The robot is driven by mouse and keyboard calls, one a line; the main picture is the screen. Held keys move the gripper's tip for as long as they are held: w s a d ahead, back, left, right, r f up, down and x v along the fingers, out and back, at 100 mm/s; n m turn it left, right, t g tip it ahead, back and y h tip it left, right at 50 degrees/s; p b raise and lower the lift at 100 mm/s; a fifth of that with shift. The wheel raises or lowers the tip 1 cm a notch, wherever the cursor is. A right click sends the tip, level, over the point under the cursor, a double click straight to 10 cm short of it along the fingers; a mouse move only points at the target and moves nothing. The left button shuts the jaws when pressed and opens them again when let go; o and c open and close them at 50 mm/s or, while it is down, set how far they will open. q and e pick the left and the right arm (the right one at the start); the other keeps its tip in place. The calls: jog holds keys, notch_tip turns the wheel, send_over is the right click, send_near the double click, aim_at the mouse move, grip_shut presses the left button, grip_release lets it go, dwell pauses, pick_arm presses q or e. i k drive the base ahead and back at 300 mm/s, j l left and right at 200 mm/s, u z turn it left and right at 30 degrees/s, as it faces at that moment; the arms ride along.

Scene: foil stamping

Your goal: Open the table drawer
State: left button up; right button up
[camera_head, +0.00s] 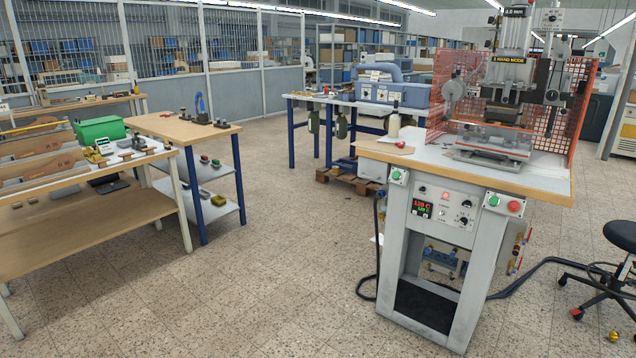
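No drawer front or handle can be made out clearly on any table. A wooden-topped table (146,124) with blue legs and a lower shelf stands left of centre. A long table (341,101) with blue legs stands at the back centre. The stamping machine's table (556,186) stands at the right, with a control panel (443,207) on its front. Neither of my grippers is in view.
The tiled floor (260,270) is clear between the left workbench and the stamping machine's table. A black cable (545,264) lies on the floor at the right, near a black stool (622,236). A wooden pallet (345,178) lies under the back table.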

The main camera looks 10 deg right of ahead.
aim_at(371, 169)
jog(key=i+l+z, duration=0.25)
jog(key=i, duration=0.15)
jog(key=i+z, duration=0.25)
jog(key=i, duration=1)
jog(key=i+l+u, duration=0.1)
jog(key=i, duration=0.65)
